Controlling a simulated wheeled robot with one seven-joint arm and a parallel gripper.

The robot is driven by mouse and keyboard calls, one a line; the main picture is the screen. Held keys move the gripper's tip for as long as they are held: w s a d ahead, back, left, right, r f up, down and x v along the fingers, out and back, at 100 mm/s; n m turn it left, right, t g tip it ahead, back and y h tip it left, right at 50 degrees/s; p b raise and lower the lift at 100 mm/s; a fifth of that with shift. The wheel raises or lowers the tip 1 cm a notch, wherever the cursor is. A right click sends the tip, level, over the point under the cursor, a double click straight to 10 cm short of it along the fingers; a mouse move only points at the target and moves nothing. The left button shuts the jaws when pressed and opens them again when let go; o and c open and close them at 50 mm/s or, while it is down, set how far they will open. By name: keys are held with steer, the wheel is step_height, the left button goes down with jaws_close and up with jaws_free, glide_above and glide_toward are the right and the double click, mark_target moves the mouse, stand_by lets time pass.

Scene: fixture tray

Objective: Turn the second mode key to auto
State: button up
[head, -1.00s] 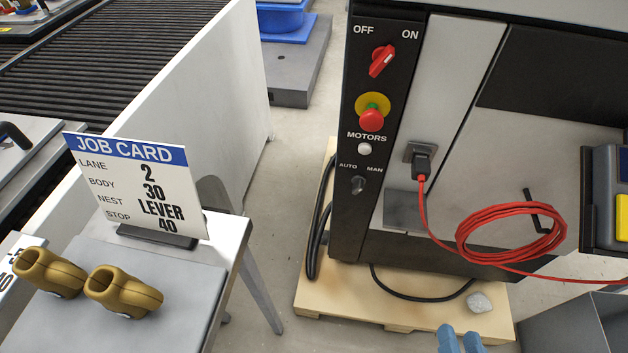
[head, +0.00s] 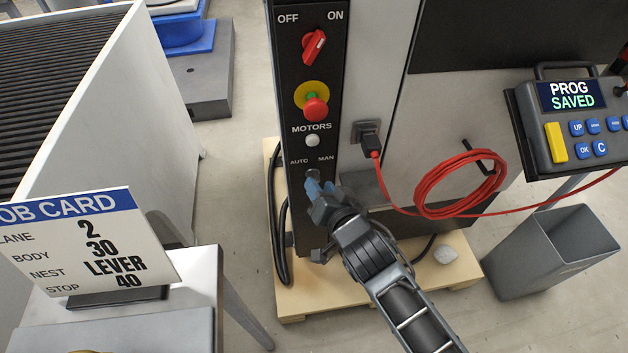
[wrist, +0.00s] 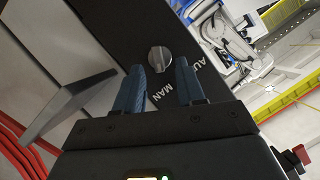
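The mode key (wrist: 160,59) is a small round silver knob on the black control panel (head: 290,215). The wrist view shows it beside the AUTO and MAN lettering, with a line across its face. In the head view my fingers cover most of it, below the AUTO and MAN labels. My gripper (head: 320,187) has blue fingers pointing at the panel. In the wrist view my gripper (wrist: 159,64) is open, with one fingertip either side of the key and gaps between. I cannot tell how far the tips are from the panel. Only one mode key is in view.
Above the key sit a white MOTORS button (head: 312,141), a red emergency stop (head: 315,107) and a red OFF/ON switch (head: 313,47). A coiled red cable (head: 425,190) hangs right. A pendant (head: 570,115) reads PROG SAVED. The job card (head: 90,240) stands left.

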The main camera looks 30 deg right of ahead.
mark_target(317, 180)
steer(key=shift+x, duration=1.65)
steer(key=shift+d, duration=0.1)
steer(key=c, duration=0.7)
